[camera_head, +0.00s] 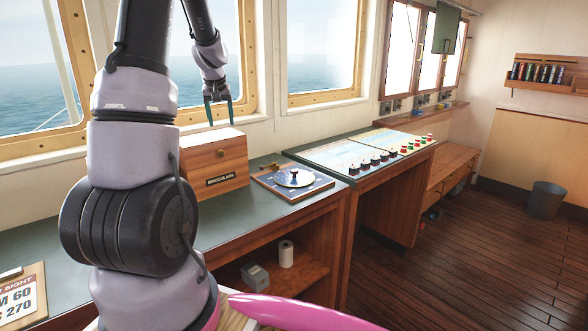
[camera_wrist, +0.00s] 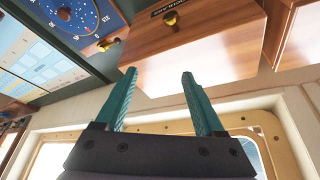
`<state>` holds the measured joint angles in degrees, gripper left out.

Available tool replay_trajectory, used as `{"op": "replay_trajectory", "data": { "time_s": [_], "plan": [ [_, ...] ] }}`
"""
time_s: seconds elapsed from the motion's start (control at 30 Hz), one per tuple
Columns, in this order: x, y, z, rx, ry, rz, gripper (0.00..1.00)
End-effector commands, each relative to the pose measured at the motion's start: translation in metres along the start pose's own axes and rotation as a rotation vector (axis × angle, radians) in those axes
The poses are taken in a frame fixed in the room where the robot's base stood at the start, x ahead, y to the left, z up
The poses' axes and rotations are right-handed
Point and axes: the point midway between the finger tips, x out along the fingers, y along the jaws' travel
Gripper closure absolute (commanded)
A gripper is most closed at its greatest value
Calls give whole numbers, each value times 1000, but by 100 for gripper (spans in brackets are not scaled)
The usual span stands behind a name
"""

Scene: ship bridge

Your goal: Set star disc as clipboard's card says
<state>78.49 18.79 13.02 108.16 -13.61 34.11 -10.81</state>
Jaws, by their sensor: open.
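The wooden box (camera_head: 213,160), labelled as binoculars, has a brass knob and stands left of the blue board. A chart panel (camera_head: 335,155) with rows of knobs and buttons lies further right. Windows stand close behind the counter.

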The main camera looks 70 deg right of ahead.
Motion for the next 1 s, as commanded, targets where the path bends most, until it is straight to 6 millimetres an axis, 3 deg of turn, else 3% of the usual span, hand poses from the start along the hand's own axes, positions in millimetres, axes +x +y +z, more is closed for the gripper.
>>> {"op": "replay_trajectory", "data": {
  "time_s": [0.03,0.2,0.3,0.4,0.5,0.67,1.0],
  "plan": [
    [23,44,1,44,-13,18,29],
    [76,157,15,145,-27,58,29],
    [96,204,27,187,-30,72,29],
    [107,232,37,213,-31,80,29],
    [113,244,41,222,-30,84,29],
    [129,246,43,223,-32,83,29],
    [192,250,45,223,-32,83,29]
  ]
}}
